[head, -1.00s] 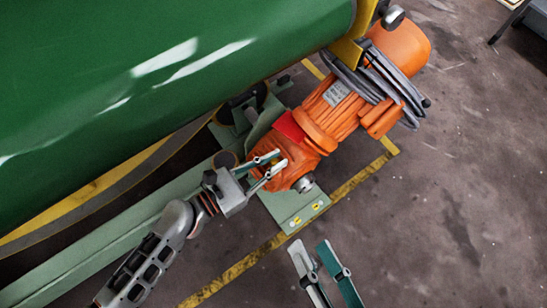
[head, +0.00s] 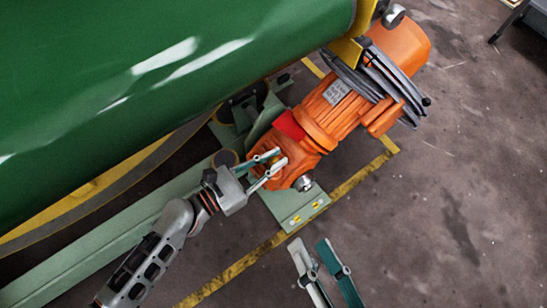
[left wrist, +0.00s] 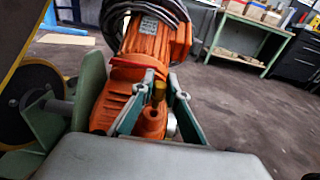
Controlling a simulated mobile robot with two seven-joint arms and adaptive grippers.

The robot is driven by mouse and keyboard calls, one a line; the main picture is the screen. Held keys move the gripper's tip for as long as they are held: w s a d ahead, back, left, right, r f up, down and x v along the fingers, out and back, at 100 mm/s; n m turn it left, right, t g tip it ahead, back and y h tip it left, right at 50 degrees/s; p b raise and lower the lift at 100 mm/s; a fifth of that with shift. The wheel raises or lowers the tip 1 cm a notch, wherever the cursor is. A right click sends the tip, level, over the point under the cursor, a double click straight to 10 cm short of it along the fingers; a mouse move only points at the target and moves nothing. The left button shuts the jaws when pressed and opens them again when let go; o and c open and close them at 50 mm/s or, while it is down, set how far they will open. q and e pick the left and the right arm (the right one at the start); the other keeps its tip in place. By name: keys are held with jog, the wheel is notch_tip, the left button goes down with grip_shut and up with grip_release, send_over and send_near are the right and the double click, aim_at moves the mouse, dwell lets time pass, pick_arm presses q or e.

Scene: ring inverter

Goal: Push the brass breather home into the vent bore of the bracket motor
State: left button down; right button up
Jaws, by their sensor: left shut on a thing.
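The orange bracket motor (head: 318,128) lies on a green base beside the big green drum. My left gripper (head: 281,156) is at the motor's lower end, with its fingers over the orange housing. In the left wrist view the brass breather (left wrist: 159,91) stands upright between the finger ends of my left gripper (left wrist: 163,82), which is shut on it. The breather is right at the top of an orange boss (left wrist: 152,120). The vent bore is hidden, so I cannot tell how deep the breather sits. My right gripper (head: 311,243) is open and empty over the floor.
The green drum (head: 150,80) fills the upper left. Grey cable coils (head: 375,80) wrap the motor's far end. A yellow floor line (head: 240,265) runs below the green base plate (head: 296,212). A workbench (left wrist: 245,36) stands far behind.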

pick_arm(q)
jog(key=shift+f, duration=1.65)
jog(key=c, duration=1.9)
grip_release()
jog(key=shift+d, duration=0.1)
jog(key=shift+s, duration=0.1)
jog(key=shift+r, duration=0.1)
